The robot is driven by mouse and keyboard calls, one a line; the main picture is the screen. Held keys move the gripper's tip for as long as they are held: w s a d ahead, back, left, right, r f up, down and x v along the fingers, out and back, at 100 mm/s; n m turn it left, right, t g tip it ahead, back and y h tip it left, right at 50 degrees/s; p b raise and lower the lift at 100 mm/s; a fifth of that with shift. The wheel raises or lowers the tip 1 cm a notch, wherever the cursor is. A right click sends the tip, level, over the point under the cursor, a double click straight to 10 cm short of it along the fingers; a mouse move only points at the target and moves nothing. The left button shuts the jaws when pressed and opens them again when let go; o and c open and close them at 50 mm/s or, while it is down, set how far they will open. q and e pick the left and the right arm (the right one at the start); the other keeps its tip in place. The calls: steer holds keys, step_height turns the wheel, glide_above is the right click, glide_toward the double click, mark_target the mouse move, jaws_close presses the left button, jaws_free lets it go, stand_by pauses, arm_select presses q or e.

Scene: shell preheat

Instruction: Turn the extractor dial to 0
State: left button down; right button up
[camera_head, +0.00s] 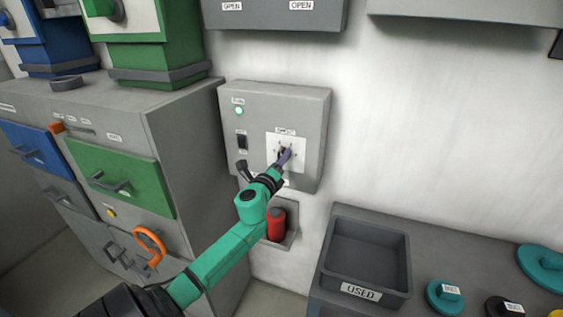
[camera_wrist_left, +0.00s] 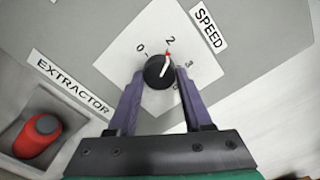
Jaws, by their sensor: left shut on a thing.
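The extractor dial (camera_wrist_left: 158,70) is a round black knob with a white pointer line and a red tip on a white plate marked SPEED. The red tip points at the 2; the 0 stands to its left and the 3 to its right. My left gripper (camera_wrist_left: 160,82) has its two purple fingers on either side of the knob and is shut on it. In the head view my left gripper (camera_head: 284,158) reaches the white dial plate (camera_head: 275,140) on the grey control box, and the knob is mostly hidden there. My right gripper is not in view.
The grey control box (camera_head: 232,97) on the wall also bears a lit green lamp (camera_head: 239,111) and a black switch (camera_head: 242,142). A grey USED bin (camera_head: 325,262) stands at right, cabinets at left.

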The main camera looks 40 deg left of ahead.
arm_select(q)
steer(key=n, duration=1.3)
stand_by(0.4)
steer(key=shift+c, duration=1.6)
jaws_free()
steer(key=shift+r, duration=0.1)
